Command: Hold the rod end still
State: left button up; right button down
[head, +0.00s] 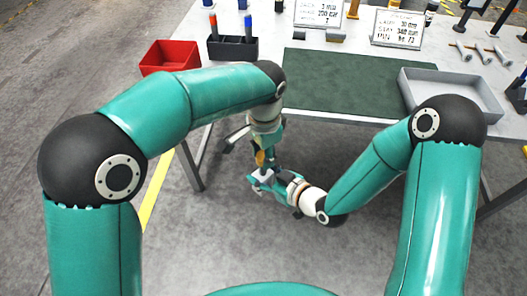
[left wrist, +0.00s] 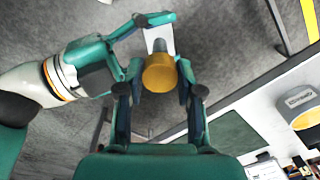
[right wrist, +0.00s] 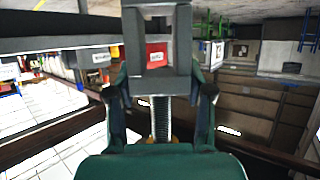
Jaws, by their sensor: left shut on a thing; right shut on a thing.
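My left gripper (head: 262,150) points down below the bench's front edge and is shut on a yellow cylinder (left wrist: 160,73). A grey shaft (left wrist: 159,46) runs from the cylinder to a pale grey block (left wrist: 157,34), which I take to be the rod end. My right gripper (head: 268,180) reaches in from the right and is shut on that block. In the right wrist view, a grey piece with a square gap (right wrist: 157,84) sits between my right fingers, with a ribbed rod (right wrist: 160,118) below it. The fingers hide part of the block.
The bench has a green mat (head: 335,80), a grey tray (head: 455,105) at right and a red bin (head: 170,58) at left. A dark holder (head: 232,48), sign cards (head: 397,28) and several bolts (head: 475,52) also stand or lie there. The bench edge is close behind my grippers.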

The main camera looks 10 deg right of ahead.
pick_arm(q)
jog(key=m, duration=0.8)
jog(key=shift+w+m, duration=0.1)
jog(key=shift+m, duration=0.2)
jog(key=m, duration=0.6)
jog(key=shift+w+m, duration=0.1)
jog(key=shift+m, duration=0.2)
jog(key=m, duration=0.6)
jog(key=shift+m, duration=0.3)
jog(key=m, duration=0.8)
jog(key=shift+m, duration=0.4)
jog(key=shift+w, duration=0.1)
jog(key=o, duration=1.1)
jog(key=shift+d, duration=0.1)
jog(key=shift+c, duration=0.2)
